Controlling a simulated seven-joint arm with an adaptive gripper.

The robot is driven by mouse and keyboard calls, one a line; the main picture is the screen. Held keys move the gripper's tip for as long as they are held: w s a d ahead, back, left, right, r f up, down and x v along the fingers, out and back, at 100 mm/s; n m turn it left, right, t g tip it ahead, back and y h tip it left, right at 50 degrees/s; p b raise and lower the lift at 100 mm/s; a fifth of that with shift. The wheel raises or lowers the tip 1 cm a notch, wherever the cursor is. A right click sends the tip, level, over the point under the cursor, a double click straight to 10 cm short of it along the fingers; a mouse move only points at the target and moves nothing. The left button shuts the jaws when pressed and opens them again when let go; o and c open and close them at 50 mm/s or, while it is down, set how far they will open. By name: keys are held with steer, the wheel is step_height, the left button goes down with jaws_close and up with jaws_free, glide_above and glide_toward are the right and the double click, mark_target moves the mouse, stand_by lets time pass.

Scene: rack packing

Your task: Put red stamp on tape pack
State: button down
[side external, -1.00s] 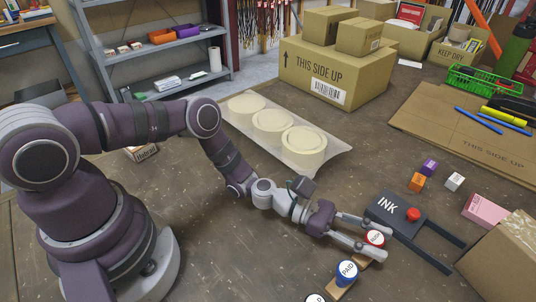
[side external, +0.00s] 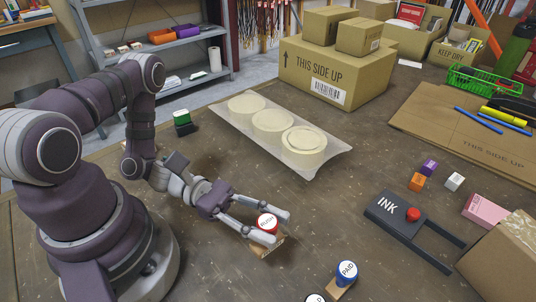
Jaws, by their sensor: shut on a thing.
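The red stamp (side external: 267,221) has a round red handle with a white top and a wooden block base. My gripper (side external: 276,227) is shut on it, one finger on each side of the handle. The stamp looks upright, at the middle front of the table; I cannot tell how far its base is above the surface. The tape pack (side external: 335,168), a clear wrap with three cream tape rolls in a row, lies flat behind and above the gripper in the picture. The gripper and stamp are apart from it.
A blue stamp (side external: 346,271) stands at the front, with another stamp (side external: 315,298) cut off beside it. Small cubes (side external: 417,181) and a large carton (side external: 335,77) stand farther back. The table between gripper and pack is clear.

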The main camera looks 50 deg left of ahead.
steer(key=w+a+r+n+t+y, duration=0.95)
steer(key=w+a+r, duration=0.35)
steer(key=w, duration=0.2)
steer(key=n+t+y, duration=0.2)
steer(key=n+y, duration=0.2)
steer(key=y, duration=0.3)
glide_above(273, 119)
step_height(273, 119, down, 13)
steer(key=shift+r, duration=0.1)
steer(key=c, duration=0.8)
jaws_free()
